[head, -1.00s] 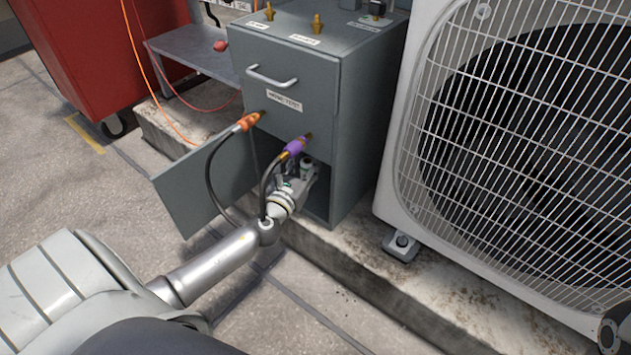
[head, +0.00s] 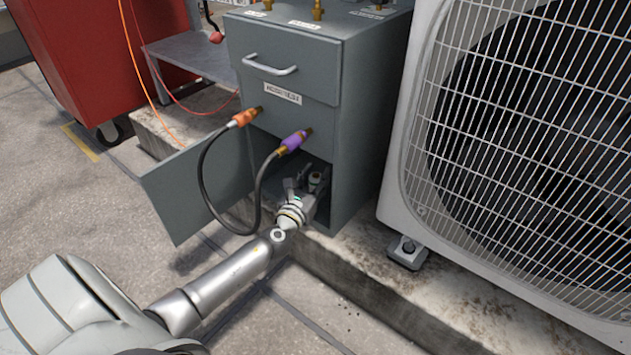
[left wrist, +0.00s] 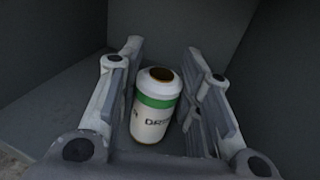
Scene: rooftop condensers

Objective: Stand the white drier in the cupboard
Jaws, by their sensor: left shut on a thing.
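The white drier (left wrist: 155,108) is a small white cylinder with a green band, dark lettering and a brown top end. In the left wrist view it stands roughly upright between the fingers of my left gripper (left wrist: 164,55), which is shut on it. In the head view the left gripper (head: 308,186) is inside the low opening of the grey cupboard (head: 362,130), and the drier is mostly hidden by the fingers. The cupboard door (head: 195,188) stands open to the left. Grey inner walls surround the drier; whether its base touches the floor I cannot tell. My right gripper is not in view.
A black hose with an orange fitting (head: 245,117) and a purple fitting (head: 293,141) loops in front of the opening, close to my left wrist. A large condenser (head: 400,175) stands at the right. A red cabinet (head: 95,55) and a grey shelf (head: 195,52) are behind at left.

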